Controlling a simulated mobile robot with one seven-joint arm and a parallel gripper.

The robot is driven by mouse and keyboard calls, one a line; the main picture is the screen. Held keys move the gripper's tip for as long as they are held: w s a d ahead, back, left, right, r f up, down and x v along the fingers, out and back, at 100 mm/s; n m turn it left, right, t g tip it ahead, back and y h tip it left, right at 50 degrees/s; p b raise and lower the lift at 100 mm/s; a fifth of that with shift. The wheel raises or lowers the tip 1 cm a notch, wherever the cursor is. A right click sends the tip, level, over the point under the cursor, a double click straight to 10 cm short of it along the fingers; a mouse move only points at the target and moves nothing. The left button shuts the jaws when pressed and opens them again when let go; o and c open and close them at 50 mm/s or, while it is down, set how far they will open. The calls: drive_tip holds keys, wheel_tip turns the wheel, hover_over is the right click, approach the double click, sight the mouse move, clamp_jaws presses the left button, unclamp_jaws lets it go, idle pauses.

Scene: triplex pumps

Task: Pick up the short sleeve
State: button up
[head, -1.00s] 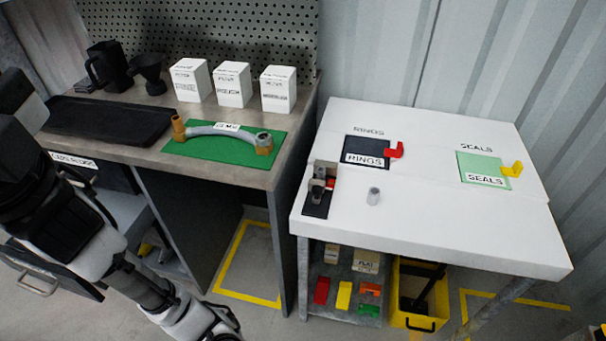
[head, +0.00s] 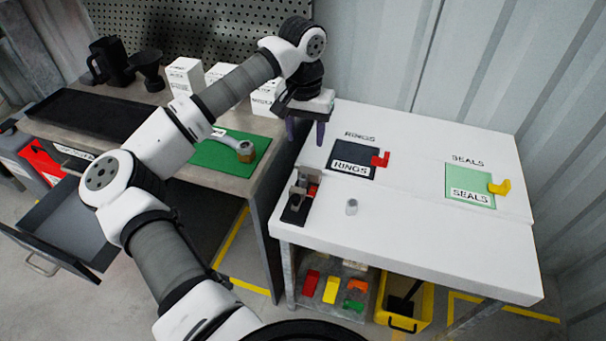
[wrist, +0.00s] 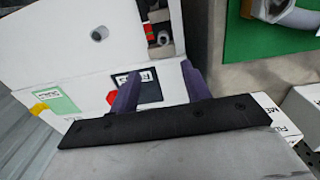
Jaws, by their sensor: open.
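The short sleeve is most likely the small grey cylinder (head: 351,207) standing upright on the white table. It also shows in the wrist view at the upper left (wrist: 99,33), with a dark opening in its end. My gripper (head: 305,143) is open and empty, its purple fingers pointing down near the white table's back left corner. It is up and to the left of the sleeve in the head view, well apart from it. The wrist view shows both fingers (wrist: 160,78) spread, with nothing between them.
A clamp-like fixture (head: 298,196) stands left of the sleeve. Behind are a dark RINGS mat (head: 351,158) with a red piece and a green SEALS mat (head: 470,186) with a yellow piece. The table's front right is clear.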

drive_tip(key=p, duration=0.2)
hover_over(303, 176)
wheel_tip(303, 176, down, 8)
drive_tip(key=shift+f, duration=0.1)
drive_tip(key=shift+f+p, duration=0.95)
drive_tip(key=shift+f, duration=1.95)
clamp_jaws()
wheel_tip(303, 176, up, 20)
drive_tip(key=b, duration=0.4)
